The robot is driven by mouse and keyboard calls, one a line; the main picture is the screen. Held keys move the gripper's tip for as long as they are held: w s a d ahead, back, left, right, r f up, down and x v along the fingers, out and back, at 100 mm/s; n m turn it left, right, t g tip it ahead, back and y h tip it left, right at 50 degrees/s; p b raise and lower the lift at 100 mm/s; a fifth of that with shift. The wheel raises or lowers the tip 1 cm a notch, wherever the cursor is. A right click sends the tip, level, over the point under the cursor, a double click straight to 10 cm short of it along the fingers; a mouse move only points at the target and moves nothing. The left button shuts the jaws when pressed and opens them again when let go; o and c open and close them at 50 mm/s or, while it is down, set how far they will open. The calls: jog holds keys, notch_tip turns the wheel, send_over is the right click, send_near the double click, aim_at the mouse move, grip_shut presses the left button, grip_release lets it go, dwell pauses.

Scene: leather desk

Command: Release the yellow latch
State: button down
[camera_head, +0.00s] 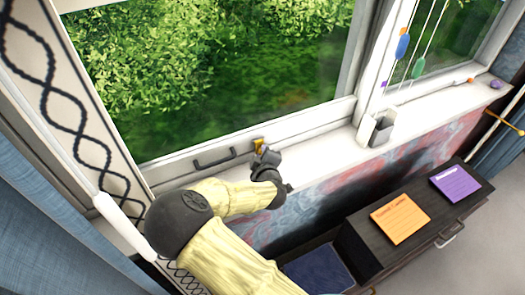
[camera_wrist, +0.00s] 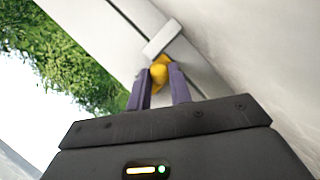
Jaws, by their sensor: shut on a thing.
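The yellow latch (camera_head: 258,144) is on the lower rail of the window, to the right of a dark bar handle. My gripper (camera_head: 263,153) reaches up to it from below, with my arm crossing the sill. In the wrist view the yellow latch (camera_wrist: 159,73) sits between the ends of the two purple fingers of my gripper (camera_wrist: 160,82), which are shut on it. A pale grey block (camera_wrist: 162,39) is just beyond the latch. The fingers and wrist hide part of the latch in the head view.
The dark bar handle (camera_head: 214,158) is left of the latch on the rail. A small grey holder (camera_head: 382,129) stands on the white sill to the right. A dark cabinet (camera_head: 350,243) with an orange card (camera_head: 400,218) and a purple card (camera_head: 455,183) stands below.

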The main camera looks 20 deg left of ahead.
aim_at(261, 142)
notch_tip(261, 142, up, 2)
jog(key=g+h+p, duration=0.2)
jog(key=p, duration=0.3)
jog(key=shift+s+d+r+n, duration=0.1)
jog(key=shift+n, duration=0.2)
jog(key=shift+w+a+r+n+g+h+p, duration=0.15)
jog(key=shift+r+n+g+h+p, duration=0.25)
jog(key=shift+g+h+p, duration=1.05)
jog(key=shift+w+a+r+n+g+h+p, duration=0.15)
jog(key=shift+r+g+h+p, duration=0.45)
jog(key=shift+p, duration=1.7)
jog(key=shift+w+a+r+n+g+h+p, duration=0.1)
jog(key=shift+r+n+g+h+p, duration=0.35)
jog(key=shift+g+h+p, duration=1)
jog(key=shift+r+t+p, duration=0.1)
jog(key=shift+t+p, duration=0.4)
jog(key=c, duration=1.3)
grip_release()
jog(key=b+v, duration=0.2)
jog(key=v, duration=0.6)
jog(key=b+v, duration=0.3)
jog(key=v, duration=0.6)
jog(key=shift+s+d+r+b, duration=0.1)
jog(key=shift+d+r+b, duration=0.1)
jog(key=shift+b, duration=0.15)
